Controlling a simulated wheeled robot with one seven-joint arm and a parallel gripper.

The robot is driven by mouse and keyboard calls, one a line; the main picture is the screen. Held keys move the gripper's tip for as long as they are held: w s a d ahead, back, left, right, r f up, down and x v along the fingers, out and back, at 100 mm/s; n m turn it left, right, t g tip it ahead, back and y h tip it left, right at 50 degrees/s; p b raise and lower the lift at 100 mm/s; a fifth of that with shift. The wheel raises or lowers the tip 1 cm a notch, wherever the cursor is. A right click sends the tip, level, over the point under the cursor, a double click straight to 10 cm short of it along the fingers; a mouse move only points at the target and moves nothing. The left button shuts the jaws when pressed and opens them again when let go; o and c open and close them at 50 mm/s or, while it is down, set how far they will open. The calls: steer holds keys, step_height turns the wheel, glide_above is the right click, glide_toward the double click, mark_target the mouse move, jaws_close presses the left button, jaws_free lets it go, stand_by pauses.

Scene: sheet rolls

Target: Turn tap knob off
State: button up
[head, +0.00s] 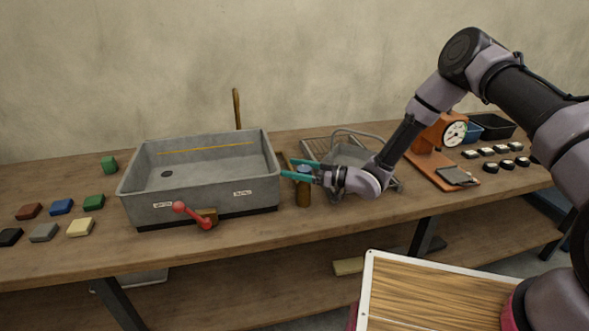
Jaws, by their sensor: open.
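A red tap knob (192,215) shaped like a lever sits on the front of the grey basin (270,172). Small labels on the basin's front wall are too small to read. My gripper (287,170) is to the right of the basin, with its teal fingers apart and pointing left. A brown cylinder with a bluish top (303,188) stands at the fingers; I cannot tell whether they touch it. The gripper is well apart from the knob.
Several coloured blocks (61,207) lie left of the basin. A wire rack with a tray (346,153) stands behind my gripper. An orange scale with a dial (428,155) is further right. The table front below the knob is clear.

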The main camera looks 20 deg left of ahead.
steer(key=d, duration=1)
steer(key=shift+d, duration=0.35)
